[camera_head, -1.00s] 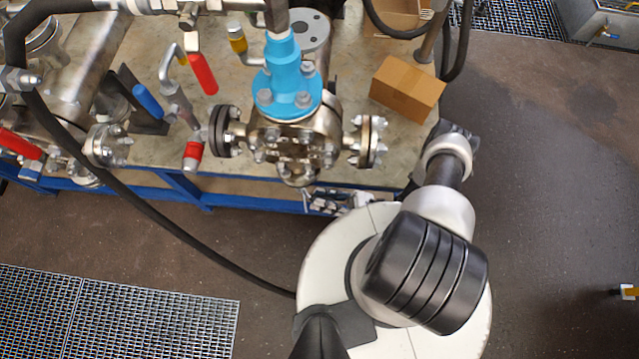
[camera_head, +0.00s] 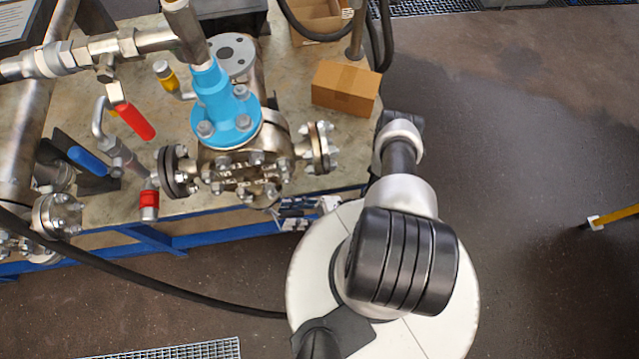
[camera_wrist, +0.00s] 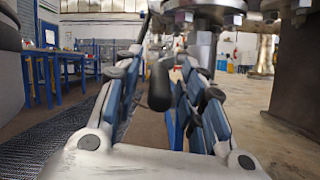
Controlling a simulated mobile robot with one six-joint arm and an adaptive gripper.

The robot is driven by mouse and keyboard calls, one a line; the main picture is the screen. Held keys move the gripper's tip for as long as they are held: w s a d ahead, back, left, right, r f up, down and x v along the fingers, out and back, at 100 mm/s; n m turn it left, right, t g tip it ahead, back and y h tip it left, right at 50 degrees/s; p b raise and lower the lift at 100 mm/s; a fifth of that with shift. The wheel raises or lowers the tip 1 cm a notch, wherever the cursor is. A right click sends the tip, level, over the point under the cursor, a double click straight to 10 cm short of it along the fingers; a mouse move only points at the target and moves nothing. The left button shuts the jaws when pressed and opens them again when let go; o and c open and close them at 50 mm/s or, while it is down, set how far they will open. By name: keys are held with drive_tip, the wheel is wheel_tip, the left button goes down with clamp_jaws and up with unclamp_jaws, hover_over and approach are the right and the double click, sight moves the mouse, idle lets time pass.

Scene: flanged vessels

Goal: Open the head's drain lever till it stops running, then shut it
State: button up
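The flanged metal head (camera_head: 245,170) with a blue bonnet (camera_head: 225,105) stands on the bench in the head view. Left of it are a red lever (camera_head: 136,120), a blue lever (camera_head: 88,160) and a short red handle (camera_head: 149,198). I cannot tell which is the drain lever. In the wrist view my gripper (camera_wrist: 163,66) is open, its fingers spread apart. A dark rounded bar (camera_wrist: 160,86) shows in the gap between them; whether it touches either finger is unclear. Flanged metalwork (camera_wrist: 210,12) hangs just above.
The bench top (camera_head: 300,150) carries a cardboard box (camera_head: 346,88) right of the head. A black hose (camera_head: 150,290) runs low across the front. Open floor (camera_head: 520,150) lies to the right. Blue tables (camera_wrist: 70,65) stand far off in the wrist view.

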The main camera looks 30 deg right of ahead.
drive_tip(key=shift+d, duration=0.1)
drive_tip(key=s+d+f, duration=0.1)
drive_tip(key=s+d, duration=0.1)
drive_tip(key=d, duration=0.5)
drive_tip(key=s+d+f, duration=0.1)
drive_tip(key=s+d, duration=0.2)
drive_tip(key=d, duration=0.5)
drive_tip(key=shift+s+d, duration=0.25)
drive_tip(key=shift+s, duration=0.1)
drive_tip(key=shift+c, duration=0.6)
